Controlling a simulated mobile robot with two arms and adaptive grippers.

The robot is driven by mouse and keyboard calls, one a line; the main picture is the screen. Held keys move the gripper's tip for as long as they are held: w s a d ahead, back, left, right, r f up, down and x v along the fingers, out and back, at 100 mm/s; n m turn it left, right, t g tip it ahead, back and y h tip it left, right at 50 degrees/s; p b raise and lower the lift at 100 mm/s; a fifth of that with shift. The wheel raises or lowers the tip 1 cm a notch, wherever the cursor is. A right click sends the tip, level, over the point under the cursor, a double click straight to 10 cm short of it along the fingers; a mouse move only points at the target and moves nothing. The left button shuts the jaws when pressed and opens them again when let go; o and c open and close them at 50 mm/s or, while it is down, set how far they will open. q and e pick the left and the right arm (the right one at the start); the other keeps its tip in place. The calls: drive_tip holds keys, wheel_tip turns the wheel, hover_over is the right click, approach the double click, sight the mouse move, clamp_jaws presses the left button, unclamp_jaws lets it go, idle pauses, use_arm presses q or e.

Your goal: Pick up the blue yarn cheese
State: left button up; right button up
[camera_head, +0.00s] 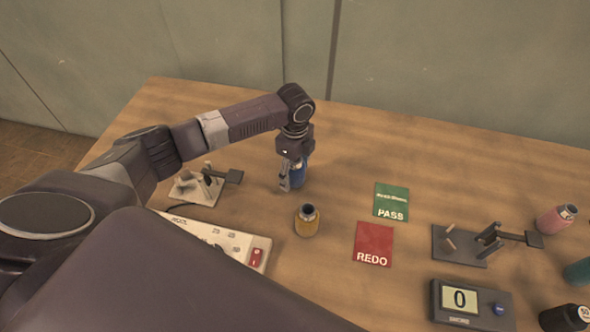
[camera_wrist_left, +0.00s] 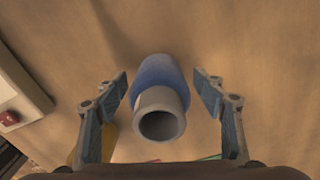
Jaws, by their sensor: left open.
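The blue yarn cheese (camera_head: 298,179) stands on the wooden table, partly hidden behind my left gripper (camera_head: 291,178) in the head view. In the left wrist view the blue yarn cheese (camera_wrist_left: 160,78) shows its grey tube end toward the camera. It lies between the two open fingers of my left gripper (camera_wrist_left: 160,82), with a gap on each side. The fingers hold nothing. My right gripper is not in view.
A yellow yarn cheese (camera_head: 307,221) stands close in front. A green PASS card (camera_head: 391,202) and a red REDO card (camera_head: 374,244) lie to the right. A control box (camera_head: 232,241), a metal fixture (camera_head: 461,245), a counter (camera_head: 470,304) and a pink yarn cheese (camera_head: 556,219) are also on the table.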

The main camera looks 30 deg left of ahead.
use_arm(q)
drive_tip(key=shift+c, duration=0.4)
drive_tip(key=c, duration=1.2)
drive_tip(key=shift+r, duration=0.1)
drive_tip(key=shift+r+b, duration=1.85)
drive_tip(key=shift+r, duration=8.15)
